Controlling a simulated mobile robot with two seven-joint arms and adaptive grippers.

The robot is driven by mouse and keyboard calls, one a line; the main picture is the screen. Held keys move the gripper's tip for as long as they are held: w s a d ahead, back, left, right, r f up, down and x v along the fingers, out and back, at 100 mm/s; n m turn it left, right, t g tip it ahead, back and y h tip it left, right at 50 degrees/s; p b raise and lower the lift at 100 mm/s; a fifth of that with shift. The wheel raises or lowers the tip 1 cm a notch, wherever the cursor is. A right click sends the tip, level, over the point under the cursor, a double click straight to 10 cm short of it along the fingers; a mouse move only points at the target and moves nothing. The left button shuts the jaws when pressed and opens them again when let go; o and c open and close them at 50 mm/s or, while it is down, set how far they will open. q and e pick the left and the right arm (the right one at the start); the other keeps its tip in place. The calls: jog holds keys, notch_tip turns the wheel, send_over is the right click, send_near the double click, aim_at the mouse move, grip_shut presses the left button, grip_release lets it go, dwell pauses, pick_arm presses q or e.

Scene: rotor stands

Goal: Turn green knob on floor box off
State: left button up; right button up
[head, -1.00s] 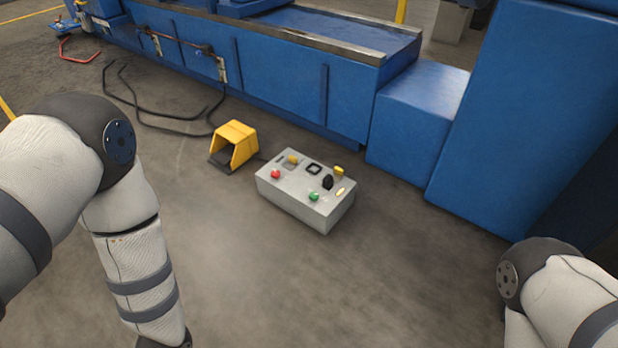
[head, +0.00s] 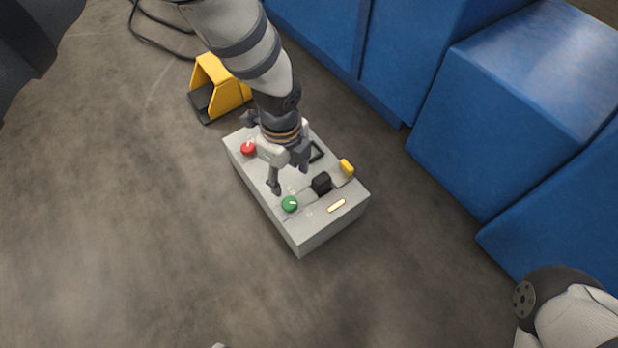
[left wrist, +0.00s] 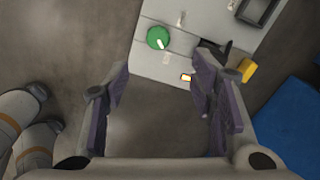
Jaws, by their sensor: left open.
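The grey floor box (head: 310,232) sits on the concrete floor in the head view. Its green knob (head: 289,204) is on the top face near the front left edge, with a white pointer mark. My right gripper is out of view; only part of my right arm shows.
A yellow pedal guard (head: 222,88) stands behind. Blue machine housing (head: 500,110) is at right. Floor at front is clear.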

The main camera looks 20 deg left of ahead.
aim_at(290, 203)
pick_arm(q)
notch_tip(290, 203, down, 12)
jog(key=b, duration=0.5)
jog(key=shift+s+a+r, duration=0.1)
jog(key=shift+s, duration=0.05)
jog(key=c, duration=1.1)
